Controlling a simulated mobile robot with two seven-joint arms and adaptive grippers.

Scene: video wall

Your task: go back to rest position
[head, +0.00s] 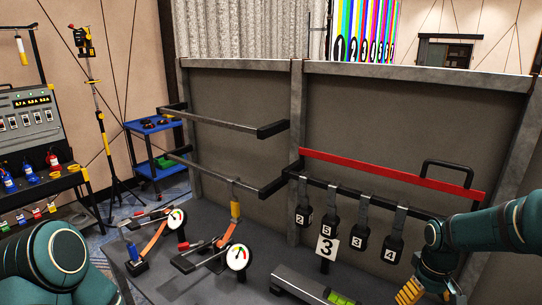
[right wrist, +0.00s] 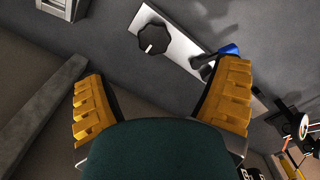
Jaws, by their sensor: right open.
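My right gripper (head: 426,290) is at the lower right of the head view, with its yellow fingers low in front of the grey panel. In the right wrist view its two yellow fingers (right wrist: 165,75) stand wide apart with nothing between them. Part of my left arm shows at the lower left of the head view, but its gripper is out of the picture.
Numbered black hanging pieces (head: 331,242) hang from a rail below a red bar (head: 388,173), left of my right gripper. Two gauges (head: 238,257) stand on the dark bench. The wrist view shows a light plate (right wrist: 185,47) with a black knob (right wrist: 153,39) beyond the fingers.

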